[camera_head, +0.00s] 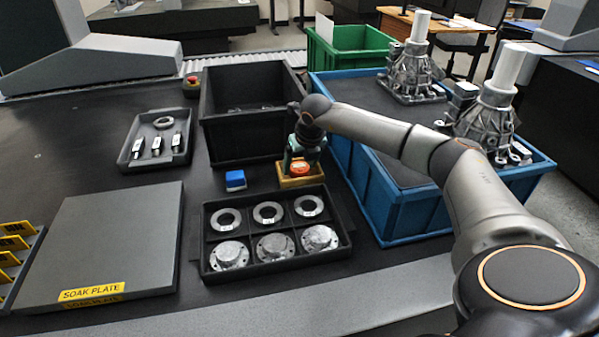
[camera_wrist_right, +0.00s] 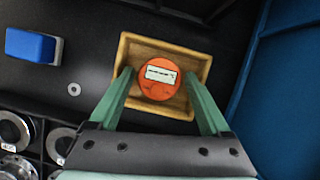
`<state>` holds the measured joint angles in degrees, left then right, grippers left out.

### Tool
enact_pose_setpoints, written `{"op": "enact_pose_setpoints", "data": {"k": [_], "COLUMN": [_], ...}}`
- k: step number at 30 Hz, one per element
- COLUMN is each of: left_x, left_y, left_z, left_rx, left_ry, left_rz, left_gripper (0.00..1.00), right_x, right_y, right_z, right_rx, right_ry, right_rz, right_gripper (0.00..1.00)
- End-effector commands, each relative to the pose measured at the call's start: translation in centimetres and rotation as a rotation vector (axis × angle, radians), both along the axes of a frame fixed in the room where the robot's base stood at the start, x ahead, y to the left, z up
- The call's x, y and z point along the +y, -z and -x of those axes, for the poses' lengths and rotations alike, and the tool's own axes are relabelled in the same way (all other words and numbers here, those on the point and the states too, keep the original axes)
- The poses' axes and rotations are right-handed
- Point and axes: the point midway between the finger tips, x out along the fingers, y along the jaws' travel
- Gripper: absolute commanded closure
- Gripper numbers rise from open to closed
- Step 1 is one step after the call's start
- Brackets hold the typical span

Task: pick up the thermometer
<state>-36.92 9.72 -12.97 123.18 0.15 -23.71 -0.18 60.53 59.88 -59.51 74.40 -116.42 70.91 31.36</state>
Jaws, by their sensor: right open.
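The thermometer looks to be the round orange device with a pale display (camera_wrist_right: 160,78), lying in a small wooden tray (camera_wrist_right: 203,66) in the right wrist view. In the head view the orange device (camera_head: 299,168) sits in the yellow-brown tray (camera_head: 300,182) behind the parts tray. My right gripper (camera_wrist_right: 163,95) is open above the tray, its green fingers spread on either side of the orange device. The gap in height between fingertips and device is hard to tell. My left gripper is in neither view.
A blue block (camera_head: 235,180) lies left of the wooden tray. A black tray of rings and flanges (camera_head: 338,238) is in front, a black bin (camera_head: 228,140) behind, and a blue crate (camera_head: 402,215) with castings close on the right. A soak plate (camera_head: 105,240) lies at left.

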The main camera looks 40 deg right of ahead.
Motion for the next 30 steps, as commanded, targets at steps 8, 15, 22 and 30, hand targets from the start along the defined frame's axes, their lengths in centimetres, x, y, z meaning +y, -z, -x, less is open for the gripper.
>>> {"op": "enact_pose_setpoints", "data": {"k": [8, 15, 22, 30], "left_x": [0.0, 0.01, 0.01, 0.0], "left_y": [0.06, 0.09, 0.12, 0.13], "left_z": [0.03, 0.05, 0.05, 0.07], "left_rx": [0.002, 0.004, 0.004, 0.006], "left_ry": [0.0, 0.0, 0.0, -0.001], "left_rz": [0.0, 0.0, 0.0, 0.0], "left_gripper": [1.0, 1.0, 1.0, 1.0], "right_x": [0.02, 0.01, 0.0, 0.0], "right_y": [-0.05, -0.06, -0.09, -0.21], "right_z": [0.01, 0.01, 0.0, -0.02], "right_rx": [0.0, 0.0, -0.001, -0.002], "right_ry": [0.0, 0.0, 0.0, 0.0], "right_rz": [0.0, 0.0, 0.0, 0.0], "right_gripper": [0.39, 0.66, 0.92, 0.93]}}
